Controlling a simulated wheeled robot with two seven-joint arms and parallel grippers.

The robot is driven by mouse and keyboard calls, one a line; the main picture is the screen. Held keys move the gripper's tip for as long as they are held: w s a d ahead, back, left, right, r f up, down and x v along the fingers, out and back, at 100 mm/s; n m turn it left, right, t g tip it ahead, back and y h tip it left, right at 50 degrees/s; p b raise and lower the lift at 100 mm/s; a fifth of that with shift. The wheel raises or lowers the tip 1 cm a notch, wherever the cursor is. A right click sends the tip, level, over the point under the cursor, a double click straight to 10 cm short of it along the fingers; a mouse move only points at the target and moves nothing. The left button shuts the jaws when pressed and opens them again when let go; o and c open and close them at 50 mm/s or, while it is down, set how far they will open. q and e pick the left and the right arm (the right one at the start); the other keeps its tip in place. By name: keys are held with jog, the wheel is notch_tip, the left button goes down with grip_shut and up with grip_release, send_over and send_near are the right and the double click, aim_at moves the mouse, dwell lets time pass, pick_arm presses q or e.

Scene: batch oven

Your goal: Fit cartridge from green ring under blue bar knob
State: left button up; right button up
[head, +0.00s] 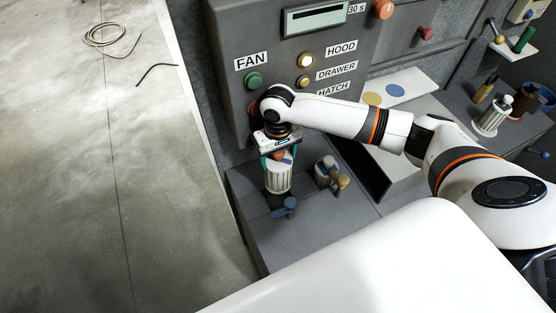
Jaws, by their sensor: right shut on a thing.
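My right gripper (279,156) points down at the front of the grey machine, its fingers shut on the upper end of a white ribbed cartridge (278,180). An orange-red patch shows between the fingers. The cartridge is upright, just behind the blue bar knob (287,207) on the dark ledge. I cannot tell whether its lower end touches the ledge or sits in a socket. I cannot make out a green ring. My left gripper is not in view.
Another white ribbed cartridge (490,121) stands on the right-hand counter, near a dark container (528,101). The control panel (235,85) rises behind my gripper. An open drawer (392,170) lies below my forearm.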

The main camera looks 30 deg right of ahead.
jog(key=shift+f+b, duration=0.85)
jog(key=shift+f, duration=0.45)
jog(key=shift+r+p, duration=0.2)
jog(key=shift+p, duration=0.55)
jog(key=shift+f+b, duration=0.9)
jog(key=shift+f, duration=2)
jog(key=shift+p, duration=0.55)
jog(key=shift+f+b, duration=1.15)
jog(key=shift+f, duration=1.35)
